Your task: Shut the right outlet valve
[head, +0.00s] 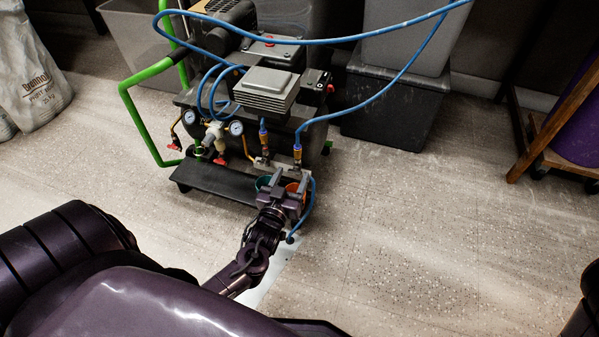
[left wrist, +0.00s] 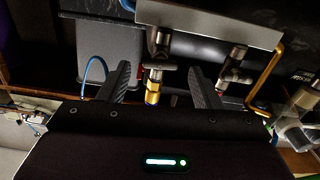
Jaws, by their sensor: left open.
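The right outlet valve (head: 297,166) sits on the metal outlet block at the compressor's front, under a brass and blue coupling with a blue hose. In the left wrist view, which looks inverted, the valve's grey handle (left wrist: 155,75) and brass fitting lie between my two spread fingers. My left gripper (head: 287,181) is open at the block; its fingers (left wrist: 160,78) flank the valve with gaps on both sides. The left outlet valve (left wrist: 234,72) is outside the fingers, and its coupling (head: 263,135) shows in the head view. My right gripper is out of view.
The compressor (head: 265,88) has a green handle frame (head: 136,112), gauges (head: 236,128) and red-handled taps on its left. Blue hoses (head: 365,100) loop overhead and right. Dark bins (head: 395,110) stand behind. The floor (head: 420,230) to the right is clear.

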